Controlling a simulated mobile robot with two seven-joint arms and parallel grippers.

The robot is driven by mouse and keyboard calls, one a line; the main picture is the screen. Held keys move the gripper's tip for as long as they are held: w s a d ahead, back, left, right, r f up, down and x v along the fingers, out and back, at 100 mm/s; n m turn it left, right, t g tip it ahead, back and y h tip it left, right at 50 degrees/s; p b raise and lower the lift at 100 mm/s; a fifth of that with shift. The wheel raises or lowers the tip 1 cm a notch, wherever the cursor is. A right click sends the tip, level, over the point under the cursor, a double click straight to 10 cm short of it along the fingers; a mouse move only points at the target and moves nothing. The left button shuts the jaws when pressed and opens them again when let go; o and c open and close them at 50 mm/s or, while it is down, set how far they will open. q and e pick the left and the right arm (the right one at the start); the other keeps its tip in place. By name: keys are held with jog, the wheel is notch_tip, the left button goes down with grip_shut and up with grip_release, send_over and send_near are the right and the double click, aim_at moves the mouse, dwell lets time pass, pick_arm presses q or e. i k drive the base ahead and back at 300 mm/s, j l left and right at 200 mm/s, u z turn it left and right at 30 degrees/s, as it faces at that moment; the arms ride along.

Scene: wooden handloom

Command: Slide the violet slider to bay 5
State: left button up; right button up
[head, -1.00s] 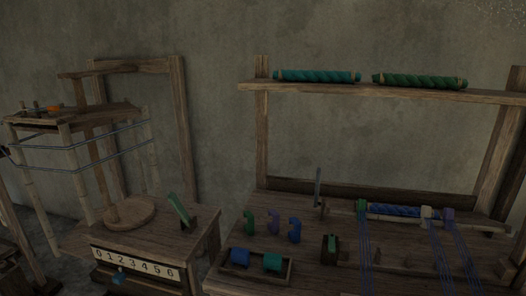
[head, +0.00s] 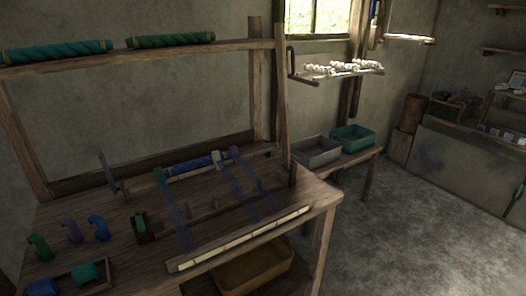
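A violet block (head: 235,153), which looks like the violet slider, sits at the right end of a blue roll (head: 190,165) on the loom table. Blue threads run from it toward the table's front. A pale block (head: 216,159) is just left of it, and a green block (head: 159,176) is at the roll's left end. A pale segmented strip (head: 240,239) runs along the table's front edge; I cannot read any bay numbers on it. Neither of my grippers is in view.
Green, violet and blue hook-shaped pieces (head: 71,231) stand at the table's left, behind a small tray (head: 98,288) of blocks. A yellowish bin (head: 252,268) is under the table. Grey (head: 316,151) and green bins (head: 352,138) stand beyond. The floor at right is clear.

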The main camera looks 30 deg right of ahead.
aim_at(233, 149)
jog(key=z, duration=0.85)
jog(key=i+l, duration=0.2)
jog(key=l, duration=0.2)
jog(key=i+l+z, duration=0.1)
jog(key=l, duration=0.25)
jog(key=i+l+z, duration=0.1)
jog(key=i+l, duration=0.15)
jog(key=l, duration=0.15)
